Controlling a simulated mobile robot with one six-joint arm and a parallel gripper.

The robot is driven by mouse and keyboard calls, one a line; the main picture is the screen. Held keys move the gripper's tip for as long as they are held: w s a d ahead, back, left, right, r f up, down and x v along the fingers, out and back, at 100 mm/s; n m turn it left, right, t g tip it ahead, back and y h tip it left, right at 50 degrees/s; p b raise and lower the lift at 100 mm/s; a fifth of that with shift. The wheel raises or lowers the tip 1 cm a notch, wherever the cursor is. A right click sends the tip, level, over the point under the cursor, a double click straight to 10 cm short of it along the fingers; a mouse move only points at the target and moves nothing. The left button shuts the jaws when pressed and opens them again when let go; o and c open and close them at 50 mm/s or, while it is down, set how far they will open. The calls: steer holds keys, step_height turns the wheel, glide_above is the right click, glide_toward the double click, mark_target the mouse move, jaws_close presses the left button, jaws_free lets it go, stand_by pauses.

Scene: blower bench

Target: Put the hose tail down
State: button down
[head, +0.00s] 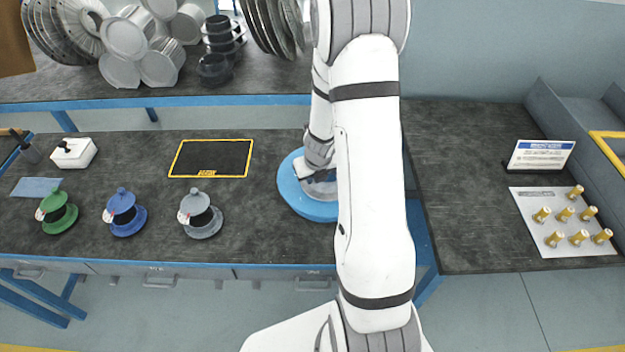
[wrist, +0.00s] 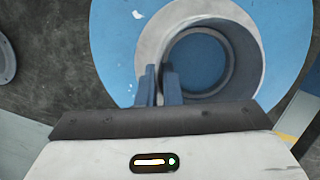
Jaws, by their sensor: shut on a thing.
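The hose tail shows in the wrist view as a pale grey flange with a dark round tube (wrist: 243,62) and an open bore. My gripper (wrist: 162,72) has its two blue fingers close together at the tube's left wall, shut on it. In the head view my gripper (head: 316,178) points down over a round blue disc (head: 290,190), with part of the grey flange (head: 322,190) below it. The disc lies directly behind the hose tail in the wrist view; I cannot tell whether they touch. My arm hides the disc's right side.
Grey, blue and green flanged pieces (head: 201,222) stand on the dark bench at left. A white board (head: 545,205) with several brass fittings lies on the right bench.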

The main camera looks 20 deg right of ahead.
steer(key=c, duration=1.6)
jaws_free()
steer(key=s+d+r+m+t+h+p, duration=0.1)
steer(key=s+r+m+h+p, duration=0.15)
steer(key=r+m, duration=0.65)
steer(key=s+d+r+m+t+h+p, duration=0.1)
steer(key=r+m+p, duration=0.25)
steer(key=r, duration=0.95)
steer(key=s+d+r+m+t+h+p, duration=0.1)
steer(key=r+m+t+h+p, duration=0.1)
steer(key=r+m, duration=0.65)
steer(key=s+a+r+m+g+y, duration=0.1)
steer(key=s+a+r+m+y, duration=0.1)
steer(key=s+a+m, duration=0.4)
steer(key=s+a+r+m+g+y, duration=0.2)
steer(key=s+a+m, duration=0.4)
steer(key=s+m, duration=0.3)
step_height(320, 180, up, 2)
steer(key=s+y, duration=0.1)
steer(key=s, duration=0.1)
steer(key=shift+s+a, duration=0.4)
steer(key=shift+y, duration=0.25)
